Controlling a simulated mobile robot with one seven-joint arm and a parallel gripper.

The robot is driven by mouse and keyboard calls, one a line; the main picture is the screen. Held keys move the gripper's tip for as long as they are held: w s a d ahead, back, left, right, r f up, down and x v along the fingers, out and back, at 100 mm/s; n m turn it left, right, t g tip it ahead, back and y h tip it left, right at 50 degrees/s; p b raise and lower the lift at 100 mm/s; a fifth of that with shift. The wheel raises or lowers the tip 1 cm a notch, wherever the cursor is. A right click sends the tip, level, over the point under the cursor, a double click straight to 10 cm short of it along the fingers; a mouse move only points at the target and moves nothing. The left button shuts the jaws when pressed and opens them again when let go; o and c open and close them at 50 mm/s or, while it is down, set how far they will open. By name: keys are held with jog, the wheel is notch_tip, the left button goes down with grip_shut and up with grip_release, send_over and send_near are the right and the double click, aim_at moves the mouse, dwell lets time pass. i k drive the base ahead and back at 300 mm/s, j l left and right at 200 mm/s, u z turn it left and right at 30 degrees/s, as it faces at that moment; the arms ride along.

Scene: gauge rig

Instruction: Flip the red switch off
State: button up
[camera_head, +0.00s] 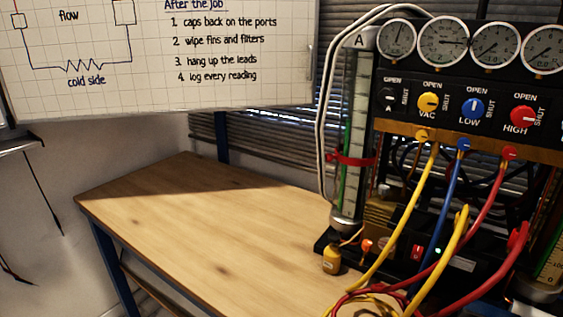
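A small red switch (418,252) with a pale mark on it sits low on the dark base unit of the gauge rig, at the lower right of the head view. A yellow hose passes to its left and another yellow hose to its right. Its face is visible, but it is too small to tell which way it is pressed. My gripper is not in view.
A red valve knob (522,117), a blue knob (472,108) and a yellow knob (428,102) sit above the hoses. Looped hoses (365,299) lie in front of the rig. The wooden bench top (190,220) is clear at left.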

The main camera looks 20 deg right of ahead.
aim_at(416, 255)
jog(key=z, duration=1.3)
